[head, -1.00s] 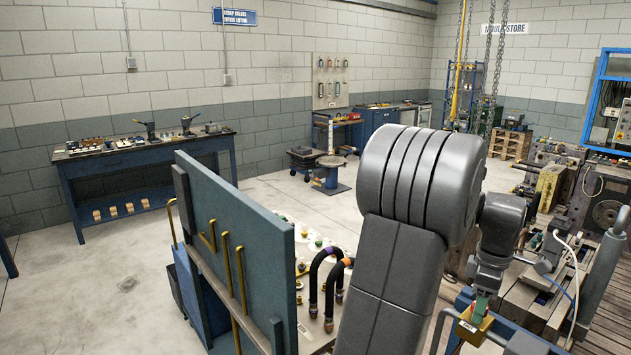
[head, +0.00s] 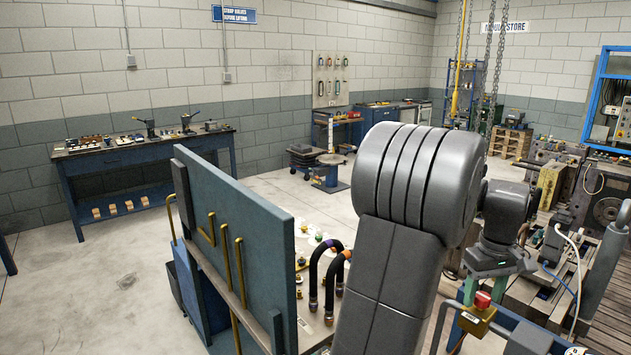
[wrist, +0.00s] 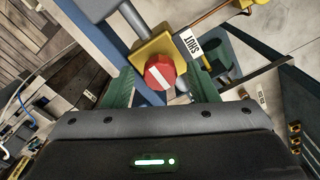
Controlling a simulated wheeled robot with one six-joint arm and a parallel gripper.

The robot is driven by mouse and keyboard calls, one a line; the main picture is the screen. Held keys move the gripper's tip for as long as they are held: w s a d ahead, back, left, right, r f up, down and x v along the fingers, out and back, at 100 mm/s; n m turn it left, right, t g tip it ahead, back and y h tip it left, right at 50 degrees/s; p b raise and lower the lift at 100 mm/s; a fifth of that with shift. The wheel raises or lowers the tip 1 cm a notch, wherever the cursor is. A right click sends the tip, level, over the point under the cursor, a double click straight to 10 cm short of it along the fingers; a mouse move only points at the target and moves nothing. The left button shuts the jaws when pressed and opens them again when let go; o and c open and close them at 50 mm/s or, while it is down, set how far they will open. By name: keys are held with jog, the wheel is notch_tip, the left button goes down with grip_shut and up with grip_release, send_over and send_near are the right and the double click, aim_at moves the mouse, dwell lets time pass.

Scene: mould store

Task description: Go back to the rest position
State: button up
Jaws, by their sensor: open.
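My gripper (head: 497,268) is open and empty at the right of the head view, a little above a red knob (head: 482,299) on a brass-yellow valve body (head: 477,320). In the wrist view the green fingers of my gripper (wrist: 160,80) stand apart, one on each side of the red knob (wrist: 164,74). The knob has a white stripe and sits on the yellow body (wrist: 155,50). A white label reading SHUT (wrist: 190,43) lies beside it. My arm hides part of the middle of the head view.
A blue upright panel (head: 240,250) with brass hooks stands left of my arm. Two black hoses (head: 325,272) curve beside it. Machinery (head: 555,270) and hanging chains (head: 495,60) are at right. A blue workbench (head: 140,160) stands at left. Open floor (head: 120,265) lies before it.

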jog(key=shift+m+b, duration=0.5)
jog(key=shift+m, duration=1)
